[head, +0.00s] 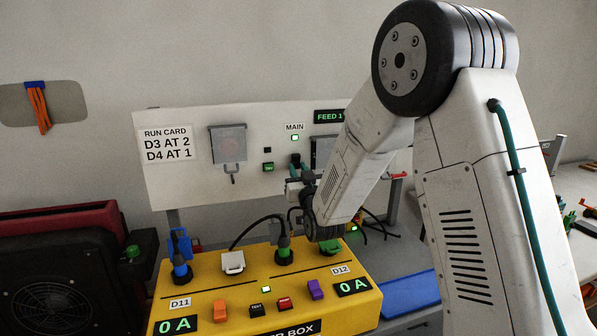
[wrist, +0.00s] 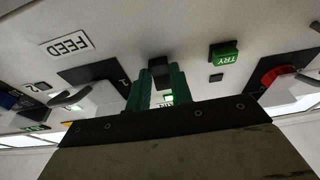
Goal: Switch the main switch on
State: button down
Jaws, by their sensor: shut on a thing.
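The main switch (head: 295,158) is a small dark lever on the upright white panel (head: 190,190), under the MAIN label (head: 294,127). A small lamp (head: 295,138) under that label glows green. My gripper (head: 298,180) is at the panel. In the wrist view, its green fingers (wrist: 160,88) stand on both sides of the switch's black lever (wrist: 160,70) and are shut on it. A lit green lamp shows between the fingers. My wrist hides part of the switch.
A green TRY button (wrist: 224,52) and a red part behind a cover (wrist: 275,77) are beside the fingers in the wrist view. The run card (head: 168,144) reads D3 AT 2, D4 AT 1. A yellow box (head: 210,290) with plugs and cables stands below, close to my forearm.

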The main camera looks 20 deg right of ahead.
jog(key=c, duration=1.2)
grip_release()
jog(key=shift+c, duration=0.2)
jog(key=shift+s, duration=0.1)
jog(key=v, duration=0.7)
jog(key=shift+s, duration=0.3)
jog(key=s+d+r+g, duration=0.1)
jog(key=s+g, duration=0.8)
jog(key=s, duration=1.1)
jog(key=s+d+r+g, duration=0.1)
jog(key=s+g, duration=0.9)
jog(key=s, duration=1.1)
jog(key=shift+d+r+g, duration=0.2)
jog(key=shift+d+g, duration=0.1)
jog(key=shift+d, duration=0.25)
